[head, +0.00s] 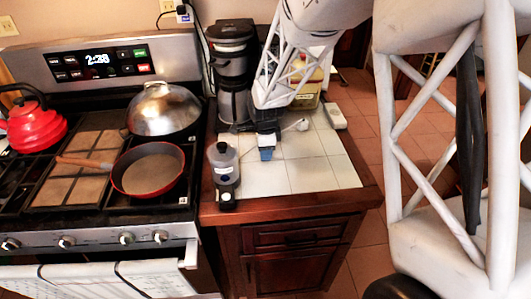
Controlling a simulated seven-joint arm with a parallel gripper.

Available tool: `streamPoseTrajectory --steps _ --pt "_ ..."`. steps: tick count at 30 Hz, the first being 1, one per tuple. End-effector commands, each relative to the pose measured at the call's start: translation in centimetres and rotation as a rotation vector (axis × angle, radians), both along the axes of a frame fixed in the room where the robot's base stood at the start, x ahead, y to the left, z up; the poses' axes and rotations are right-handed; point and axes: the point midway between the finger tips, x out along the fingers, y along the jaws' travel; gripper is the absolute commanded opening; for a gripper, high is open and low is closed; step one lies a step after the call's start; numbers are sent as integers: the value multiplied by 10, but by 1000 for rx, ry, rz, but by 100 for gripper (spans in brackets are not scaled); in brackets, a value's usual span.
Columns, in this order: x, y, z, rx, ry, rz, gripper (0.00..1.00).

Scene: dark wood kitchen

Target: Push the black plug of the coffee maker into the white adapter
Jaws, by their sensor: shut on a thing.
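The black coffee maker (234,75) stands upright at the back left of the tiled counter. A black cord runs up from behind it to the wall. A small white adapter (184,16) with a blue patch sits at the wall outlet at the top. A dark piece, perhaps the black plug, shows at it, but how far in it sits is too small to tell. My gripper (266,152) points down over the counter, in front and right of the coffee maker, far from the adapter. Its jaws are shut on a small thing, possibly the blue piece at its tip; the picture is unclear.
A white item (301,125) lies right of my gripper. The stove holds a red kettle (35,123), a domed lid (163,109) and a pan (149,172). The front tiles are clear.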

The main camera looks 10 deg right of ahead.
Motion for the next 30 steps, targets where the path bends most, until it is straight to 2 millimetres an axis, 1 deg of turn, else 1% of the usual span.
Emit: streamPoseTrajectory --steps 5,8,11,15,18,23,30 --pt "0 0 4 0 -1 0 10" --pt "0 0 11 0 -1 0 10" --pt "0 0 20 0 -2 0 10" --pt "-1 0 38 0 -3 0 10" --pt "-15 -2 37 0 0 0 10" --pt "-37 -6 39 0 0 0 10" --pt "-75 -11 43 0 -1 0 10"
